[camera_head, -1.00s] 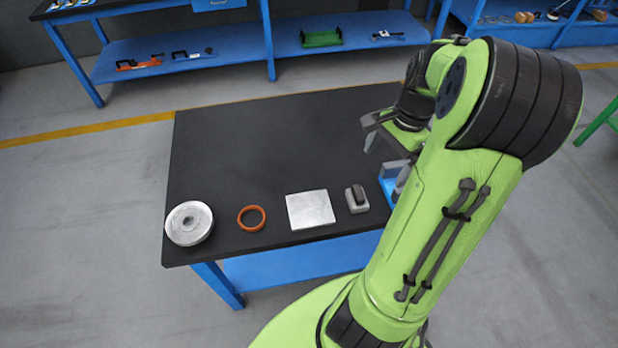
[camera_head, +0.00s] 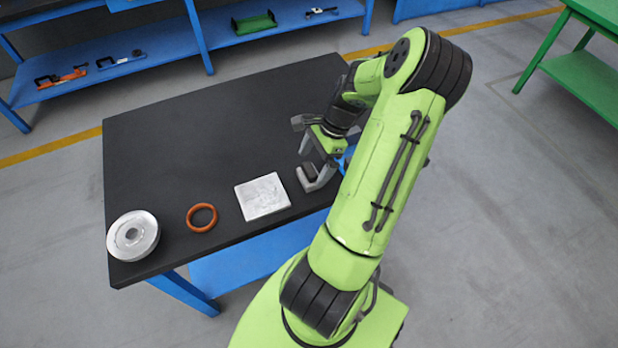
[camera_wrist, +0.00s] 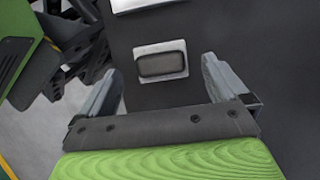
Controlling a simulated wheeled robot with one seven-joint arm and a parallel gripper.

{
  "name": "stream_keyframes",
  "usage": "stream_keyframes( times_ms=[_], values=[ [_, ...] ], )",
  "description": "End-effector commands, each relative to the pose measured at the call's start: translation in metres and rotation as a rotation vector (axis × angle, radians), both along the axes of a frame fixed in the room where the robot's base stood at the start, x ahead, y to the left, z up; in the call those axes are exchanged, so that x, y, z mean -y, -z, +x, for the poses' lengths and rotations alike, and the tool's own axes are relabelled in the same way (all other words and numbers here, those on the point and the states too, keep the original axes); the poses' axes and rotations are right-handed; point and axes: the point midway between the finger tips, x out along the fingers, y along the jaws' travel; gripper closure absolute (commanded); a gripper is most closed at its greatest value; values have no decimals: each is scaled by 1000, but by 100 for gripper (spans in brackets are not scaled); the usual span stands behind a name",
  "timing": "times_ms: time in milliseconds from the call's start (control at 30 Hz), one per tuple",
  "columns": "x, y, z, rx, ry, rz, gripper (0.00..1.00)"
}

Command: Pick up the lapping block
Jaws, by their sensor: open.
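The lapping block (camera_head: 308,177) is a small pale grey block with a dark top piece, on the black tabletop near its front right. My gripper (camera_head: 317,160) is over it in the head view and partly covers it. In the wrist view the lapping block (camera_wrist: 161,66) shows whole, with its dark rounded top facing me. My gripper's two fingers (camera_wrist: 160,70) are open, one on each side of it in the picture, with gaps on both sides. I cannot tell how far the fingertips are above the tabletop.
A square silver plate (camera_head: 262,197) lies left of the block; its edge shows in the wrist view (camera_wrist: 145,4). An orange ring (camera_head: 201,217) and a round flanged metal part (camera_head: 133,236) lie further left. The back of the black table (camera_head: 210,120) is clear.

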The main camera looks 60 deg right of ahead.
Motion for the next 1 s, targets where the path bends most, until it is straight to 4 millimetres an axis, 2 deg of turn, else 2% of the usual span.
stream_keyframes(
  times_ms=[33,100,200,433,867,900,1000],
  values=[
    [-4,14,2,0,-1,4,0],
    [-8,28,5,-1,-2,4,0],
    [-13,38,7,-1,-1,3,0],
    [-13,39,8,-2,-1,0,0],
    [-13,38,8,-2,-1,0,64],
    [-13,38,8,0,-1,0,68],
    [-13,38,8,0,-1,0,68]
  ],
)
